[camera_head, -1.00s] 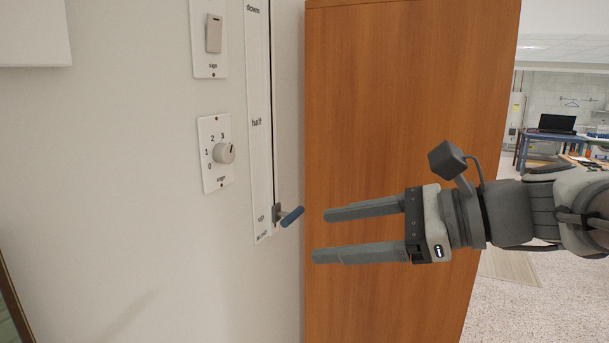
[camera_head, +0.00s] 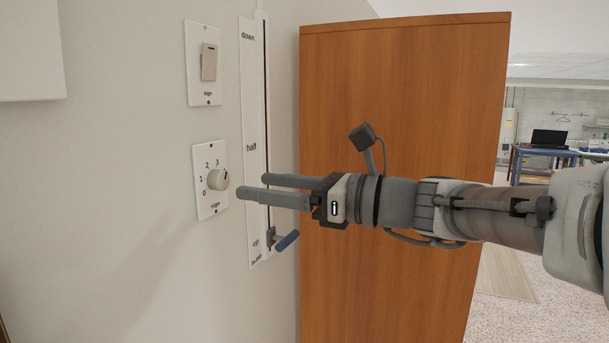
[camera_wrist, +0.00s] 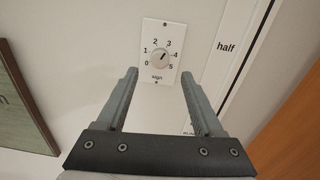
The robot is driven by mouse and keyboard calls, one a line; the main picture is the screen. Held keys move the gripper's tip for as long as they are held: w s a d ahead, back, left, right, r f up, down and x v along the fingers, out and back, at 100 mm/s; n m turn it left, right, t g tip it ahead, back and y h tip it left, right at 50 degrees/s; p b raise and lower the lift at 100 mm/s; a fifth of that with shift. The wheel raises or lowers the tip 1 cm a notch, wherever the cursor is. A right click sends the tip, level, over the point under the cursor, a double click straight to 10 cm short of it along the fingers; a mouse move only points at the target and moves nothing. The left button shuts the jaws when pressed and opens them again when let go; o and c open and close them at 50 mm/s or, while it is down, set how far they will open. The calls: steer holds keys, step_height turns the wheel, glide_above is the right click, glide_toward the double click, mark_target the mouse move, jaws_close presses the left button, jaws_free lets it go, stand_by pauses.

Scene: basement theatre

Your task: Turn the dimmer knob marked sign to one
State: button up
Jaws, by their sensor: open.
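The dimmer knob (camera_head: 218,180) marked sign is a round white knob on a white wall plate (camera_head: 210,205) with a dial from 0 to 5. In the wrist view the knob (camera_wrist: 158,57) has a dark pointer mark aimed to the upper right, roughly between 3 and 4. My gripper (camera_head: 250,187) is open and empty, its fingers pointing at the wall just right of the knob in the head view. In the wrist view my gripper (camera_wrist: 160,74) has its fingertips on either side below the knob, apart from it.
A rocker switch (camera_head: 209,62), also marked sign, is above the dial. A tall slider panel (camera_head: 254,147) with a blue-handled lever (camera_head: 287,240) is right of it, close to my fingers. A wooden cabinet (camera_head: 400,90) stands behind my arm. A green framed panel (camera_wrist: 22,105) is at left.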

mark_target(224, 181)
steer(key=x, duration=0.6)
steer(key=shift+p, duration=0.4)
jaws_close()
